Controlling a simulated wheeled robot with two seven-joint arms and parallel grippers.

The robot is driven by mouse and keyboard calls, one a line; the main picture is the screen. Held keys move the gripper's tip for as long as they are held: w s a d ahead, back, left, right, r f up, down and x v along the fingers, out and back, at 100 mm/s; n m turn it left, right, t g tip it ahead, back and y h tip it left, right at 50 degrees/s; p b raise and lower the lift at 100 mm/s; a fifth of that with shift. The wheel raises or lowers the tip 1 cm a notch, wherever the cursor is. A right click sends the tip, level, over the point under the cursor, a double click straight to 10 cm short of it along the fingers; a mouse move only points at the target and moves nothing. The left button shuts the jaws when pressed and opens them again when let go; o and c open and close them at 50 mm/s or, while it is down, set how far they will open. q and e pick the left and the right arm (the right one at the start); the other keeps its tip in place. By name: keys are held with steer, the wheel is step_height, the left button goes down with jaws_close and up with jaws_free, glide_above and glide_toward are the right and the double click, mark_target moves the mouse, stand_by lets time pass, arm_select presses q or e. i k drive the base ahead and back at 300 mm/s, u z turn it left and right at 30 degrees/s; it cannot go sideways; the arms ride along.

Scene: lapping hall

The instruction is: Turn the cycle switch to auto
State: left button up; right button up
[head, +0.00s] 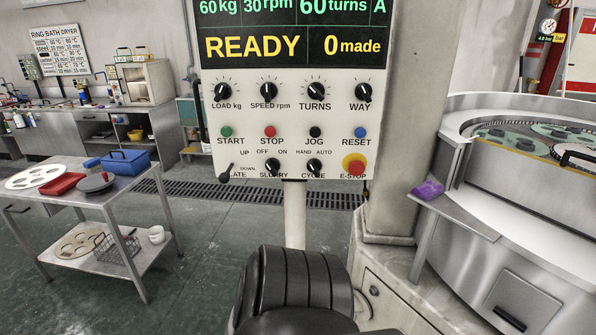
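The cycle switch (314,166) is a small black knob in the bottom row of the white control panel (216,100). HAND is printed at its upper left and AUTO at its upper right. It is too small to tell for sure which way its pointer is set. The knob partly covers its CYCLE label. The panel's dark screen (290,35) reads READY, 0 made, 60 kg, 30 rpm, 60 turns and A. Neither of my grippers is in view.
The slurry switch (272,165) is left of the cycle switch, and the red E-STOP (354,165) is right of it. Buttons and dials sit above. A steel lapping machine (500,230) stands right; a loaded steel table (115,190) stands left. A black ribbed part of mine fills the lower middle.

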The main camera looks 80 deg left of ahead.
mark_target(314, 166)
steer(key=u, duration=1)
steer(key=i, duration=0.9)
steer(key=u, duration=0.9)
